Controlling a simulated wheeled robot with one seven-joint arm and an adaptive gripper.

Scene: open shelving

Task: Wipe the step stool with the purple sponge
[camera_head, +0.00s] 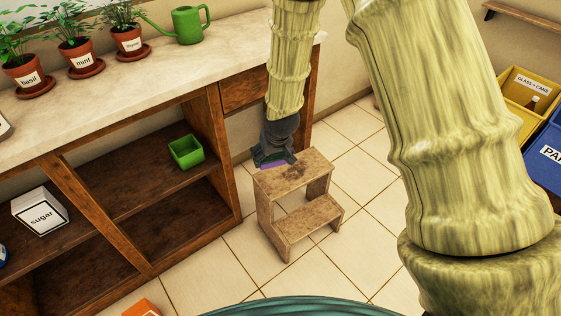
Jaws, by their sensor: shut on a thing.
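The step stool (314,171) is brown wood with two steps and stands on the tiled floor beside the open shelving. Its top has darker patches. My gripper (274,161) is at the left back edge of the stool's top step, pointing down. It is shut on the purple sponge (272,165), of which only a thin strip shows below the dark fingers. The sponge is at the level of the stool top; I cannot tell whether it touches it. The rest of the sponge is hidden by the gripper.
The open shelving (180,75) holds a green square container (186,151) and a sugar box (40,211). Potted herbs and a green watering can (187,25) stand on its counter. Yellow (517,120) and blue bins (545,160) are at right. Floor is clear around the stool's front.

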